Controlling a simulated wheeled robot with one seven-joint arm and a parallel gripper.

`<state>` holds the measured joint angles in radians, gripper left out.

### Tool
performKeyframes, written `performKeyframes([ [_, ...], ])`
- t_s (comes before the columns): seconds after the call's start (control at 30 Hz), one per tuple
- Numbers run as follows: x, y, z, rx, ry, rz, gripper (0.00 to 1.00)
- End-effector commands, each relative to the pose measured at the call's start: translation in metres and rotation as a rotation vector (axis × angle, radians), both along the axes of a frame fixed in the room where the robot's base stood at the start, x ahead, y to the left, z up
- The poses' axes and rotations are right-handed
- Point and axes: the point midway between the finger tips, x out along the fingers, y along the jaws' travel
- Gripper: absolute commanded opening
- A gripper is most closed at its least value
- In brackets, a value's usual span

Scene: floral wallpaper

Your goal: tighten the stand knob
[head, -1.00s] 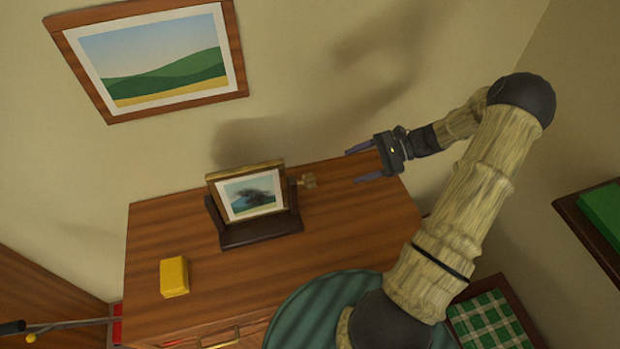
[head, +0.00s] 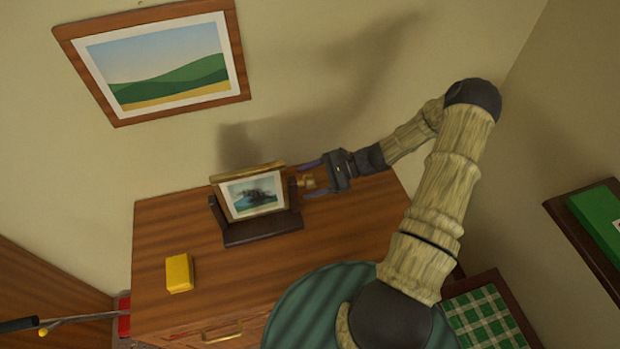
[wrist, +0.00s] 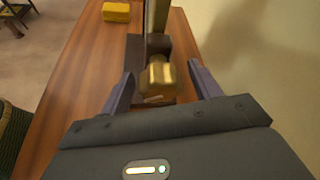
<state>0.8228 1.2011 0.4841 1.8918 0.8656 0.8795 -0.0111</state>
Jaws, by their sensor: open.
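The stand (head: 262,230) is dark wood and holds a small gilt-framed picture (head: 252,194) on the wooden cabinet top. The brass stand knob (head: 307,182) sticks out from the stand's right side. My gripper (head: 312,179) is open at that side, with its fingers reaching to either side of the knob. In the wrist view the knob (wrist: 158,82) sits between the two spread fingers (wrist: 160,86), with a gap showing on both sides. The fingers do not appear to touch it. The stand's dark post shows just behind the knob.
A yellow block (head: 179,272) lies on the cabinet top (head: 330,235) left of the stand. A large framed landscape (head: 160,62) hangs on the wall behind. A round green-striped surface (head: 310,310) is in front. The cabinet top right of the stand is clear.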

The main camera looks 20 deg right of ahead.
Motion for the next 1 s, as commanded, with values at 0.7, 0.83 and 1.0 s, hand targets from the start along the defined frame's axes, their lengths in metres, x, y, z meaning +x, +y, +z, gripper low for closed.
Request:
performKeyframes([
  [0.7, 0.0000, -0.0002, 0.0006, 0.001, 0.021, 0.001, 0.18],
  [0.83, 0.0002, 0.0003, 0.0010, 0.000, 0.056, 0.003, 0.18],
  [1.0, 0.0009, 0.0003, 0.0014, -0.001, 0.141, 0.004, 0.18],
])
